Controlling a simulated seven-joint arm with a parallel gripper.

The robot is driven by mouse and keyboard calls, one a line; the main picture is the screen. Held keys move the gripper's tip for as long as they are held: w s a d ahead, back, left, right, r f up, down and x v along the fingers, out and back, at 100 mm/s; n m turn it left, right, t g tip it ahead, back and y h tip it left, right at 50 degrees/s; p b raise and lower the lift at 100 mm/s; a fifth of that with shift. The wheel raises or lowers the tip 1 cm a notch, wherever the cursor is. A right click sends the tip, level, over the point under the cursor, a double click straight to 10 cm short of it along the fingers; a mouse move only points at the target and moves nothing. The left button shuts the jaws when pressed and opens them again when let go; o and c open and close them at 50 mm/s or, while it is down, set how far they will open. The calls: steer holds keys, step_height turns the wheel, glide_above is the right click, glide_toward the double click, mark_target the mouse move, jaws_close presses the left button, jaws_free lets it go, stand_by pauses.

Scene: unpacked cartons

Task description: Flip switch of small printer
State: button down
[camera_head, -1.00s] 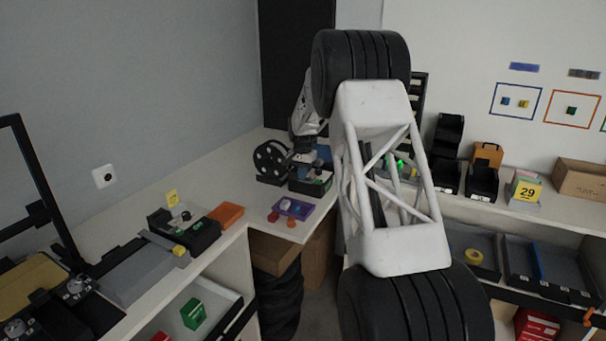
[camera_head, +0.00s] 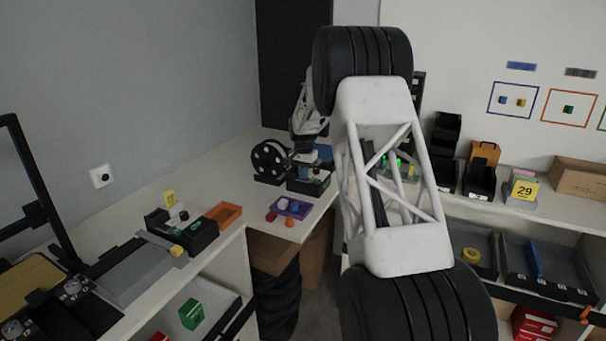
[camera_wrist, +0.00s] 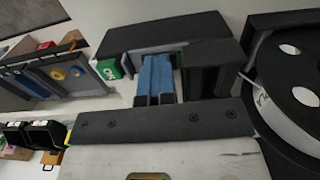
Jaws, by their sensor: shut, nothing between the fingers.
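The small printer (camera_head: 305,187) is a black box with a green label, standing on the corner counter in the head view. In the wrist view its dark body (camera_wrist: 170,32) spans the top middle, with the green label (camera_wrist: 108,69) at its left end. My gripper (camera_head: 306,158) is over the printer in the head view. In the wrist view its blue fingers (camera_wrist: 155,78) are together, pointing at the printer body, with nothing between them. I cannot tell whether they touch it. I cannot make out the switch clearly; the fingers may cover it.
A black spool (camera_head: 270,161) stands close beside the printer and fills the right of the wrist view (camera_wrist: 295,95). A purple tray (camera_head: 291,208) with small pieces lies in front. Black bins (camera_head: 482,178) stand further right. Counter left of the spool is clear.

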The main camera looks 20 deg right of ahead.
steer(key=shift+s+d+f, duration=0.2)
steer(key=shift+s+f, duration=0.05)
steer(key=shift+f, duration=0.45)
step_height(320, 180, up, 15)
steer(key=shift+w+a+r, duration=0.2)
steer(key=shift+w+a, duration=0.05)
steer(key=shift+w, duration=0.1)
steer(key=s+a+r+n, duration=0.1)
steer(key=s+a+r, duration=0.3)
steer(key=s, duration=0.7)
steer(key=s+a+r+n+t, duration=0.1)
steer(key=s+a+r+n, duration=0.2)
steer(key=s, duration=0.8)
steer(key=s+a+r, duration=0.4)
steer(key=s+a, duration=0.1)
steer(key=s, duration=0.6)
steer(key=s+a+f+n, duration=0.1)
steer(key=s+a+f, duration=0.1)
steer(key=s, duration=0.9)
steer(key=s+a+f+n+t, duration=0.1)
steer(key=s+f, duration=0.3)
steer(key=s, duration=0.7)
steer(key=s+a+f+n, duration=0.2)
steer(key=s+f, duration=0.1)
steer(key=s, duration=0.8)
steer(key=shift+s+a+f+n+t, duration=0.25)
steer(key=shift+s+a+n+t, duration=0.05)
steer(key=shift+s+a+n, duration=0.1)
